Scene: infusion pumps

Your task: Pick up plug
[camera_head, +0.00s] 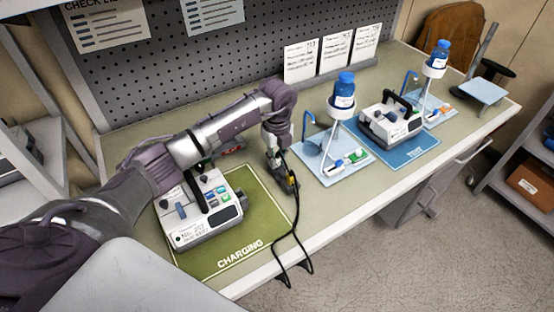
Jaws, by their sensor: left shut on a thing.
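My left arm comes in from the left and reaches over the charging mat. My left gripper (286,184) points down at the mat's right edge and is shut on the plug (292,180), a small dark piece with a yellow part. The gripper hides much of the plug. A black cable (296,222) runs from it and hangs over the bench's front edge in loops. A white infusion pump (205,210) with coloured buttons sits on the green charging mat (254,226), partly behind my arm. My right gripper is not in view.
A second pump (391,124) stands on the blue test mat (408,153). Two stands with blue bottles (342,90) (438,53) rise from light blue trays. A pegboard (250,60) backs the bench. Bare bench lies between the green mat and the nearer tray.

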